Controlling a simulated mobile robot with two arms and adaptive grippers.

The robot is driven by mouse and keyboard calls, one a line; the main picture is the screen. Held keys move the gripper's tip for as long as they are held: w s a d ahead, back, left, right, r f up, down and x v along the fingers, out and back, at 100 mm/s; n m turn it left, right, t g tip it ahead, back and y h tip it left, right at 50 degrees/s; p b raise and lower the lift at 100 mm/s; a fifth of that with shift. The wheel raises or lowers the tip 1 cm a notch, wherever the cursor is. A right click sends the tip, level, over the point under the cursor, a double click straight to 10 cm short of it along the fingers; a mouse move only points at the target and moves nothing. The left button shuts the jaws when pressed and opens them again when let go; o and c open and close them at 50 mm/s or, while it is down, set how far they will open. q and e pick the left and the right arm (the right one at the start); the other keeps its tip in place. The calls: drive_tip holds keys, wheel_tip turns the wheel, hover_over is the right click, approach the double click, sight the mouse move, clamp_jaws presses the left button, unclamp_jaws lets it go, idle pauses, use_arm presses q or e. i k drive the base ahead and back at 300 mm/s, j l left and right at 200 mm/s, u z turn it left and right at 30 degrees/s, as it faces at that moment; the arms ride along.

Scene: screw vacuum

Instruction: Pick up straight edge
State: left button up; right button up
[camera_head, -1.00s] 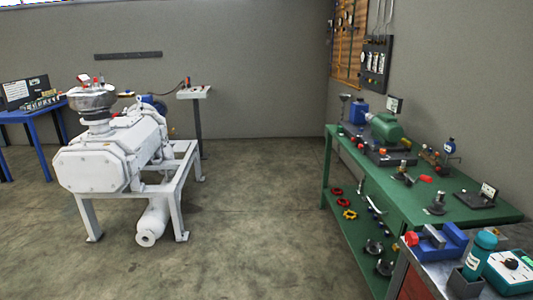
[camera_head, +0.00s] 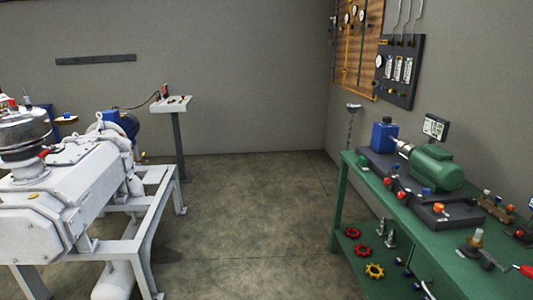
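Neither of my grippers shows in the head view. I cannot make out a thing that is surely the straight edge. A long dark bar (camera_head: 95,59) is fixed flat on the back wall at the upper left, but I cannot tell what it is. On the green workbench (camera_head: 408,213) at the right, a green motor with a blue unit (camera_head: 430,167) sits on a dark base, with small fittings around it.
A white vacuum pump (camera_head: 60,205) on a white frame stands at the left. A pedestal stand (camera_head: 177,130) is near the back wall. Red and yellow handwheels (camera_head: 374,271) lie on the bench's lower shelf. The floor (camera_head: 255,215) between pump and bench is clear.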

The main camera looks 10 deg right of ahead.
sight(362, 163)
drive_tip(key=i, duration=1.9)
drive_tip(key=i+z, duration=0.4)
drive_tip(key=i+j+z, duration=0.15)
drive_tip(key=i+z, duration=0.2)
drive_tip(key=i+j+z, duration=0.75)
drive_tip(key=i+l, duration=0.1)
